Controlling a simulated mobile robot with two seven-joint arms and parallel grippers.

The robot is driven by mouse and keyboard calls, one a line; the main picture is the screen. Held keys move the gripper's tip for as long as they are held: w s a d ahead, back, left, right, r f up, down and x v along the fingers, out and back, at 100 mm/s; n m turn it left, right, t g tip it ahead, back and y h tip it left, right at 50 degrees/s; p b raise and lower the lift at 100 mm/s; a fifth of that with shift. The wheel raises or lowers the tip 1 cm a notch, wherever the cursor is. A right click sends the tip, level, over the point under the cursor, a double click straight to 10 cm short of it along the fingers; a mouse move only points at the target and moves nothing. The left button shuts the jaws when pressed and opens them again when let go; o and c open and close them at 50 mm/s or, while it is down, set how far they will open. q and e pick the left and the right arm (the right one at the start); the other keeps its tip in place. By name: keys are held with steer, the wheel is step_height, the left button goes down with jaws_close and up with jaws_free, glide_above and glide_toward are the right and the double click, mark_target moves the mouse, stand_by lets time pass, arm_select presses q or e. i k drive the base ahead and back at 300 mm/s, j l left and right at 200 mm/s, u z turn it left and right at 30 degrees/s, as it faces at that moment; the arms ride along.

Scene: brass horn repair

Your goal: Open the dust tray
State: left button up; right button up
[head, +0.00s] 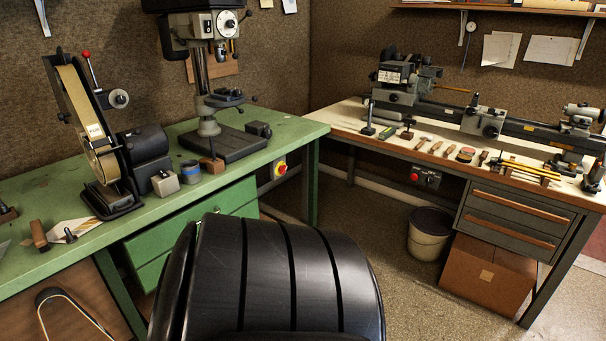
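I cannot pick out a dust tray for certain. A belt sander (88,125) with a tan belt stands on the green bench (290,130) at the left. A low black base (112,204) sits under its belt; whether this holds a tray is too small to tell. Green drawers (190,228) under the bench look shut. Neither of my grippers is in view.
A drill press (208,85) stands on the green bench. A lathe (490,118) stands on the right bench, above a bucket (428,240) and cardboard box (487,272).

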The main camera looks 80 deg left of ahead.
mark_target(115, 203)
steer(key=j+u, duration=0.1)
steer(key=u, duration=1.65)
